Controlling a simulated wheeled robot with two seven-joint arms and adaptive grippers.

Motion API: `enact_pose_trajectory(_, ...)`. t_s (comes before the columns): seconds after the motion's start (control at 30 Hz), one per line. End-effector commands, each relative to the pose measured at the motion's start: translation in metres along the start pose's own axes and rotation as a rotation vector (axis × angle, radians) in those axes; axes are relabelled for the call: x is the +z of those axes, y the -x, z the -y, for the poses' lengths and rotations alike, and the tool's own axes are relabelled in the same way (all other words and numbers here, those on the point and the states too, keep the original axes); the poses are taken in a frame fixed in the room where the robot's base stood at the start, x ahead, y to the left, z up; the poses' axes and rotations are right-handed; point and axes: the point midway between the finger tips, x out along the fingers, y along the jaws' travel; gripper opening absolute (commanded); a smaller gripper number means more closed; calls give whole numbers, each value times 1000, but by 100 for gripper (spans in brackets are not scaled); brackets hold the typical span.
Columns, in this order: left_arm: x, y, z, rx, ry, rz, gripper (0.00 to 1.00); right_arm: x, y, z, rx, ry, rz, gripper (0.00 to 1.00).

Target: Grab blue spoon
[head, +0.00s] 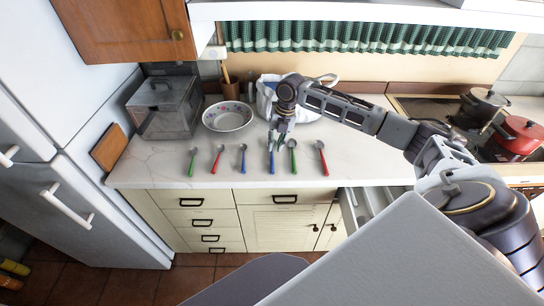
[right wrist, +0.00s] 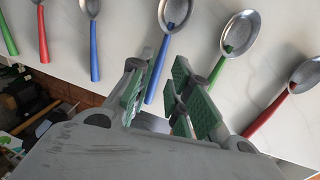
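Two blue spoons lie on the white countertop in a row with green and red ones. One blue spoon (head: 243,158) is left of my right gripper (head: 280,140). The other blue spoon (head: 271,157) lies just below it in the head view. In the right wrist view, my right gripper (right wrist: 157,82) is open, with green pads apart. This second blue spoon's handle (right wrist: 158,70) shows between the fingers, its bowl beyond the tips. I cannot tell how far the fingers are above the counter. The first blue spoon (right wrist: 92,45) is further left. My left gripper is not in view.
A green spoon (head: 293,157) and red spoon (head: 322,158) lie to the right; another green (head: 193,160) and red (head: 217,158) lie left. A patterned bowl (head: 228,117) and metal box (head: 166,106) stand behind. Pots, including a red one (head: 517,137), are at right.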

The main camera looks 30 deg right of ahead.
Motion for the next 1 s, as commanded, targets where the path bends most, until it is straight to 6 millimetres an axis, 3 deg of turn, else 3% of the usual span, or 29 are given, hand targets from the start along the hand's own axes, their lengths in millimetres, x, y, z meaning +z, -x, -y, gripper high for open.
enact_pose_trajectory(0.27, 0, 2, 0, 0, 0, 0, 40, 1, -8, 0, 0, 0, -1, 19)
enact_pose_trajectory(0.7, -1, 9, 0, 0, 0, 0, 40, 3, -49, 2, 0, 0, -1, 19)
enact_pose_trajectory(1.0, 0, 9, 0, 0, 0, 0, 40, 3, -52, 2, 0, 0, 0, 19)
